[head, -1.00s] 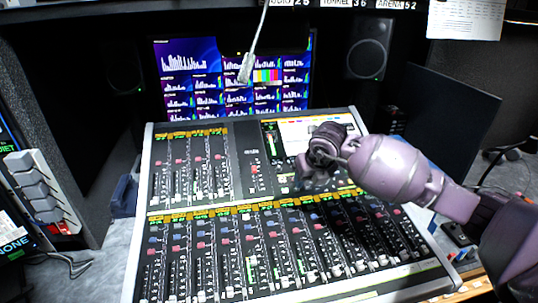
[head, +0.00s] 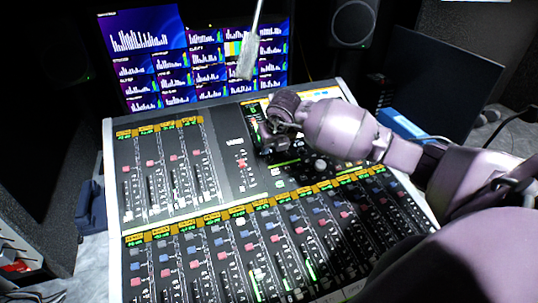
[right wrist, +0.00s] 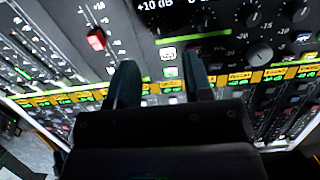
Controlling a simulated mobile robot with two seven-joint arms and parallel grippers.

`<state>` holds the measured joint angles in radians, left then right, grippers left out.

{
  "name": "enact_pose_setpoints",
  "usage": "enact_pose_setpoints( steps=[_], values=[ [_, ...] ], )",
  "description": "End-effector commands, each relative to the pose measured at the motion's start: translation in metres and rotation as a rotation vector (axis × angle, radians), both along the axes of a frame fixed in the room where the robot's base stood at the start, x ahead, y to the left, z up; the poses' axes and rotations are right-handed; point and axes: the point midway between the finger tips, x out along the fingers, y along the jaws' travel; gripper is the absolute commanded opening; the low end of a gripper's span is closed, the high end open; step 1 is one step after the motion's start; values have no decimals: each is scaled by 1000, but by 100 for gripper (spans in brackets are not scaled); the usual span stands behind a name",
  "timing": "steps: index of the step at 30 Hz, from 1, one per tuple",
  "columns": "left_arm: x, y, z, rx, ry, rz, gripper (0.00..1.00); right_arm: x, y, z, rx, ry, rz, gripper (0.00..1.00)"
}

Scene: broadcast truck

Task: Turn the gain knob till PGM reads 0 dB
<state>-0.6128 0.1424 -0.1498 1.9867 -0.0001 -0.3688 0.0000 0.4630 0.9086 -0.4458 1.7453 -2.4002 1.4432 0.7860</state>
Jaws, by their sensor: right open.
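The mixing console (head: 230,150) fills the middle of the head view. My right gripper (head: 272,138) hangs over its upper middle section, partly covering the screen and meter there. In the right wrist view the two dark fingers of my right gripper (right wrist: 160,82) are apart, with nothing held between them. A round dark knob (right wrist: 260,53) with scale marks lies beyond and right of the fingers, not touched by them. A black readout (right wrist: 170,12) at the top edge shows "+10 dB" and a second, cut-off dB value. The PGM label is not legible. My left gripper is out of view.
A red fader cap (right wrist: 96,39) stands left of the fingers, and smaller knobs (right wrist: 300,12) sit at the upper right. A multi-picture monitor (head: 190,55) stands behind the console. A pale hanging object (head: 248,60) dangles before it. A speaker (head: 354,22) is behind right.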

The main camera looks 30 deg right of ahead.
Motion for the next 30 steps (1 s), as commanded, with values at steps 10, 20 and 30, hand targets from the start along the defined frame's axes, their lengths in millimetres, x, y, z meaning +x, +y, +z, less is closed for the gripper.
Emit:
enact_pose_setpoints(
  steps=[10, 20, 30],
  values=[
    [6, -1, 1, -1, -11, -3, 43, 20, -4, -51, 2, 1, -1, 46],
    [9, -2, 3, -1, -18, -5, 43, 26, -6, -64, 0, -1, 2, 46],
    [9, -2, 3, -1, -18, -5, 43, 26, -6, -64, -1, -1, 2, 23]
  ],
)
